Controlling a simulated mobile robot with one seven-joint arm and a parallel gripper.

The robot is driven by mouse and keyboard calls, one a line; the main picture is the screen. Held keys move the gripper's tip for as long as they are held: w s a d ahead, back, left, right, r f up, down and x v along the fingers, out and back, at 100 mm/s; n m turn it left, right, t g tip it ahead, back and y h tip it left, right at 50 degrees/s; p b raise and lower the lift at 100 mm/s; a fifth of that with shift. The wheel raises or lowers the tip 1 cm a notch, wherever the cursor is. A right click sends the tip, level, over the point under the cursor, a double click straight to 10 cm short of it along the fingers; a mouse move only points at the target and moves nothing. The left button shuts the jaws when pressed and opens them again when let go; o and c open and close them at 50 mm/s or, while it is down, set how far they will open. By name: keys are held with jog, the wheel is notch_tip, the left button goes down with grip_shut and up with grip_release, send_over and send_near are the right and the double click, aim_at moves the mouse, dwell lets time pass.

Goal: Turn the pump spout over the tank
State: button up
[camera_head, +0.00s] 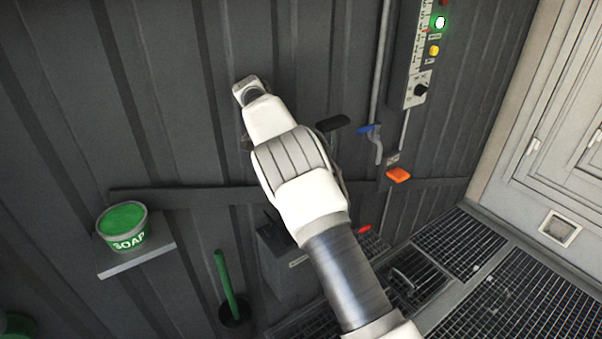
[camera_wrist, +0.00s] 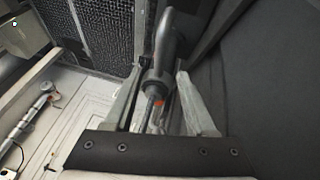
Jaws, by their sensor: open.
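In the wrist view, my gripper (camera_wrist: 159,76) is open, with one pale finger on each side of a dark grey curved pipe (camera_wrist: 170,35). This pipe looks like the pump spout and has an orange-red mark near its lower end. I cannot tell whether the fingers touch it. In the head view, my arm crosses the middle and hides the gripper's fingers and most of the pump. A black lever-like part (camera_head: 334,122) shows right of my arm. A dark grey box (camera_head: 287,275), possibly the tank, stands low behind my arm, partly hidden.
A green soap tub (camera_head: 124,227) stands on a small wall shelf (camera_head: 137,259) at left. A green-handled tool (camera_head: 227,275) is below. A blue-handled valve (camera_head: 371,129), an orange block (camera_head: 398,174) and a control panel (camera_head: 418,60) are at right. Floor grating (camera_head: 490,310) lies lower right.

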jog(key=v, duration=0.4)
jog(key=shift+a+r+p, duration=0.1)
jog(key=shift+p, duration=0.2)
